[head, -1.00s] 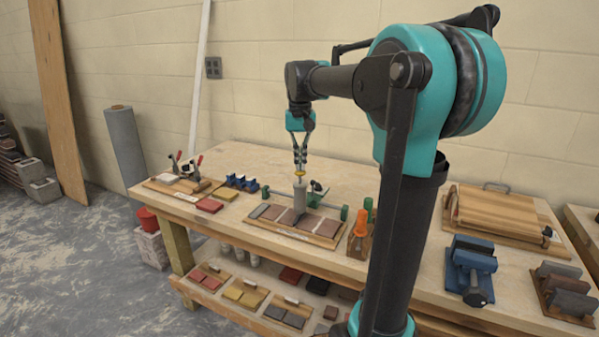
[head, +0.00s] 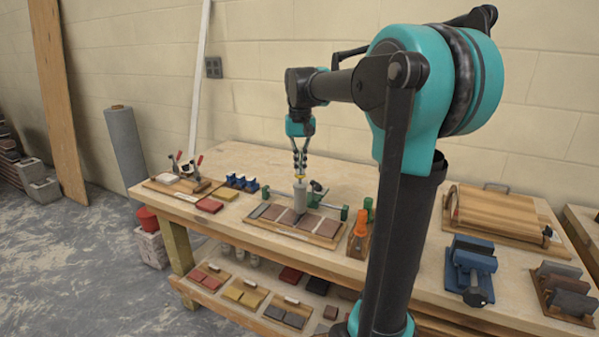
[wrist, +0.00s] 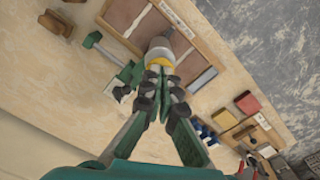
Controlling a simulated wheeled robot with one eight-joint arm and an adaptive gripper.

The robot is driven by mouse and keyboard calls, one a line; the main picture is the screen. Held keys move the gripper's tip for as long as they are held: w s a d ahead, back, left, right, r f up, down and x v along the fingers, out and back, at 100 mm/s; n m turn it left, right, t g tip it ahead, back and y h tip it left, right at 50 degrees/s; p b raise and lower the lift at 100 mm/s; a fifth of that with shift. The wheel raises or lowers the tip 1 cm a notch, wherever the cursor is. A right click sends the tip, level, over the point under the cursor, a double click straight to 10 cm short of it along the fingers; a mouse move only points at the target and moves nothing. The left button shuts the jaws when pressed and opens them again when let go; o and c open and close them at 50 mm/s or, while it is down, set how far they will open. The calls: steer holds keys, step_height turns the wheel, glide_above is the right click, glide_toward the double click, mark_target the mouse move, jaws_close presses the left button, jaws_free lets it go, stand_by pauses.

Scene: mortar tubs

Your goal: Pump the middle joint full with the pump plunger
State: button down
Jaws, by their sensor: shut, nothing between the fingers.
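A pale grey pump cylinder (head: 300,197) stands upright over the row of tiles on the wooden board (head: 327,243). Its yellow plunger top (head: 299,178) also shows in the wrist view (wrist: 158,61). My gripper (head: 299,172) is shut and empty, directly above the plunger, its fingertips at or very near the yellow top. In the wrist view the closed fingertips (wrist: 160,72) overlap the yellow top, so exact contact is hard to tell. The tiles (head: 283,215) are brown and grey. The pump hides the middle joint's far part, and its fill cannot be read.
A green clamp bar (head: 327,206) lies just behind the tile board. Bare tabletop (head: 265,157) is free behind.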

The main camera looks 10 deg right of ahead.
steer(key=shift+r, duration=0.1)
stand_by(0.3)
steer(key=shift+r, duration=0.65)
step_height(320, 180, up, 7)
stand_by(1.0)
